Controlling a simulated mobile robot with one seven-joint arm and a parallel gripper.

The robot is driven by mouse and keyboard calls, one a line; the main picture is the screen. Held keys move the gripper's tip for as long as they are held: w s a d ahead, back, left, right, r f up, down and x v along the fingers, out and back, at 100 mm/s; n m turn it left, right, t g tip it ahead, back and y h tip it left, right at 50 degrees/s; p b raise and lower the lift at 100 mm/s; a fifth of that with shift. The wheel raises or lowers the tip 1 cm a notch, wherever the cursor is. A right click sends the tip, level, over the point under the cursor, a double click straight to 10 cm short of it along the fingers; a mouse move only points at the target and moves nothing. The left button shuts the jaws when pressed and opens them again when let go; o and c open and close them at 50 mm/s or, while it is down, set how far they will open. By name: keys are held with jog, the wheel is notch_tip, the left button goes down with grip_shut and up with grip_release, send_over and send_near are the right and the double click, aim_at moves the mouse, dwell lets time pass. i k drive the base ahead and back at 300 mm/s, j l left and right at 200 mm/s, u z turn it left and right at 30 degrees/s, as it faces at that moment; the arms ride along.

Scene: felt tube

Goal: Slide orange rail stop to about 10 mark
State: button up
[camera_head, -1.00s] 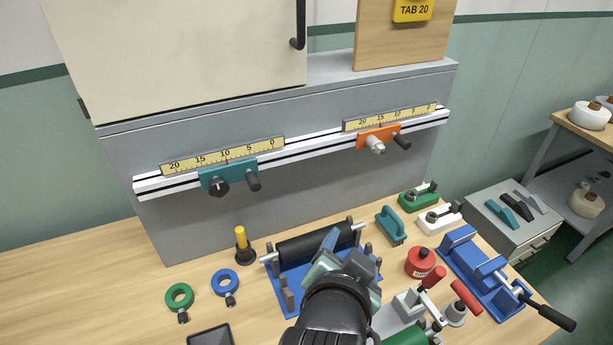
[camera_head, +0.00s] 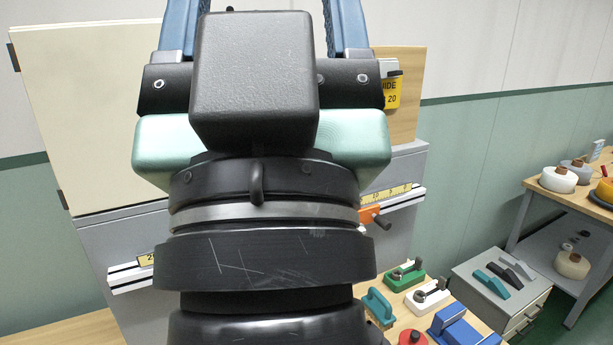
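The orange rail stop (camera_head: 369,216) shows only in part behind my wrist, on the right part of the rail (camera_head: 405,197), with a dark knob sticking out. The yellow scale (camera_head: 392,194) above it is partly covered, so its reading against the stop cannot be told. My gripper (camera_head: 264,22) fills the middle of the view, raised close to the camera. Its two blue fingers are wide apart, with nothing seen between them; their tips are out of frame. The teal stop is hidden behind my arm.
Green (camera_head: 405,272) and white (camera_head: 428,296) clamps, a teal handle (camera_head: 377,306) and a blue vise (camera_head: 455,328) crowd the bench at lower right.

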aim_at(368, 215)
jog(key=i+l+z, duration=0.25)
jog(key=i, duration=0.25)
jog(key=i+z, duration=0.2)
jog(key=i, duration=0.25)
